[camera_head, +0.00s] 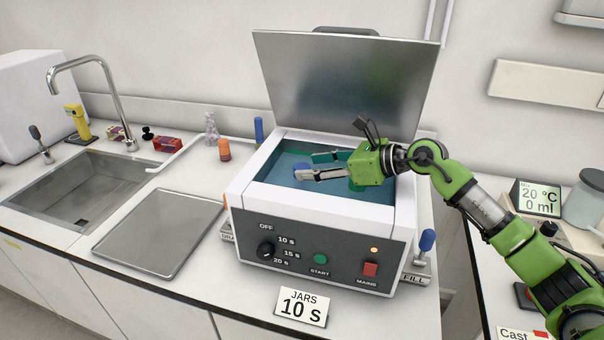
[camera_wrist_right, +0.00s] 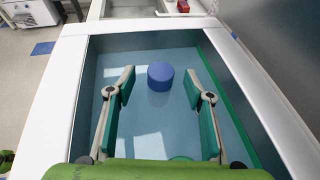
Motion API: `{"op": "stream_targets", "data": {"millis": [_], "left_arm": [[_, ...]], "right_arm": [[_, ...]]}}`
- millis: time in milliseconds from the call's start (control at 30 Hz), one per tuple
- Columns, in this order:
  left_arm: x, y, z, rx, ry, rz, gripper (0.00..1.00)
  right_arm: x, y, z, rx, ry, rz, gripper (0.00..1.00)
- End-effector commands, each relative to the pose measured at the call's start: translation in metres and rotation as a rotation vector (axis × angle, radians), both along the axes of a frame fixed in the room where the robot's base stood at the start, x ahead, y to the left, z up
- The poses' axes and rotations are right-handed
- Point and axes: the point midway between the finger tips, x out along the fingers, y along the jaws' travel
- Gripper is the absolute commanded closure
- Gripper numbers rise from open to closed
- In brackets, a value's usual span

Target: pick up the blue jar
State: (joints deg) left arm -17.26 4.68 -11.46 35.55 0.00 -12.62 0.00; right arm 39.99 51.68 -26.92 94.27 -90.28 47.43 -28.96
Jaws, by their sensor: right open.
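The blue jar (camera_wrist_right: 160,76) stands in the open, water-filled bath, seen in the right wrist view as a round blue top. In the head view the blue jar (camera_head: 301,170) is partly hidden by a finger. My right gripper (camera_head: 304,164) reaches into the bath from the right. Its fingers are open, and in the wrist view the gripper (camera_wrist_right: 159,88) has its tips to either side of the jar's near edge, apart from it. The bath machine (camera_head: 323,228) has its lid (camera_head: 345,80) raised. My left gripper is not in view.
A metal tray (camera_head: 158,232) lies left of the machine, beside a sink (camera_head: 80,188). A "JARS 10 s" sign (camera_head: 302,307) is in front.

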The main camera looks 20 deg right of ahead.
Motion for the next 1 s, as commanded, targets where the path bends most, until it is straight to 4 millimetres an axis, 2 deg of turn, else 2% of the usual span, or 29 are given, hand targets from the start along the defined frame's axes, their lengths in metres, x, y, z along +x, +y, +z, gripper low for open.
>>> {"op": "stream_targets", "data": {"millis": [133, 367, 533, 1000], "left_arm": [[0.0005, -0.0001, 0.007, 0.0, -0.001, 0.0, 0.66], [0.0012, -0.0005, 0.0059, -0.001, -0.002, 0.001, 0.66], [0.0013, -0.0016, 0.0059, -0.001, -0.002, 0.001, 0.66], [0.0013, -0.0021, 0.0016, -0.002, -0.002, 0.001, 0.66]], "right_arm": [[0.0097, 0.0084, -0.0036, 0.002, -0.001, -0.001, 0.52], [0.0105, 0.0087, -0.0059, 0.0, -0.001, -0.002, 0.52], [0.0104, 0.0086, -0.0056, 0.0, -0.001, -0.002, 0.94], [0.0107, 0.0085, 0.0, -0.001, -0.005, -0.001, 0.95]]}}
